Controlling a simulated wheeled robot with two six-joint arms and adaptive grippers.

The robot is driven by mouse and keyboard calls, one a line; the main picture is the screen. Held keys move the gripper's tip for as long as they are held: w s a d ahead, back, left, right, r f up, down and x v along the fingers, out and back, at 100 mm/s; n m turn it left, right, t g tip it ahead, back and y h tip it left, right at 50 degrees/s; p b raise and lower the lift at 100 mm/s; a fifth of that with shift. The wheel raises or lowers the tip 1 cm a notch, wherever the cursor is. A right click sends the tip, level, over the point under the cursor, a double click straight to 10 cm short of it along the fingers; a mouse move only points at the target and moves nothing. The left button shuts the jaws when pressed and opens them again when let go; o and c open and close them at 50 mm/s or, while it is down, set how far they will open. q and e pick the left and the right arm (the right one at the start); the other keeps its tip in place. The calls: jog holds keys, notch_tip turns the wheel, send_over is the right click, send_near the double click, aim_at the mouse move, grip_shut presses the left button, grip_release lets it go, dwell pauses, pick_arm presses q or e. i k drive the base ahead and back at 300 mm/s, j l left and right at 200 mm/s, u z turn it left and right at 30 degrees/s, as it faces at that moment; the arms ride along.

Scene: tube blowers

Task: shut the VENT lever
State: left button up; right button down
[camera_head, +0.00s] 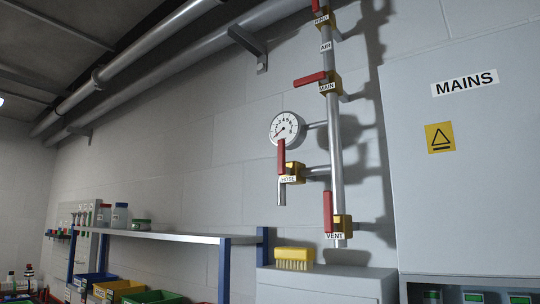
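The VENT lever (327,211) is a red handle low on the wall piping. It points straight up from its yellow valve body (344,227), alongside the vertical grey pipe (336,150). A white VENT label (335,236) sits at the valve's front. Nothing touches the lever. Neither of my grippers is in view.
Above are the red HOSE lever (281,157), upright, and the red MAIN lever (309,79), sideways. A gauge (287,129) is left of the pipe. A yellow brush (294,257) lies on the grey cabinet (325,283) below. The MAINS cabinet (465,190) stands right.

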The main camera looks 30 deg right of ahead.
aim_at(330, 227)
jog(key=k+z, duration=0.1)
jog(key=z, duration=1.2)
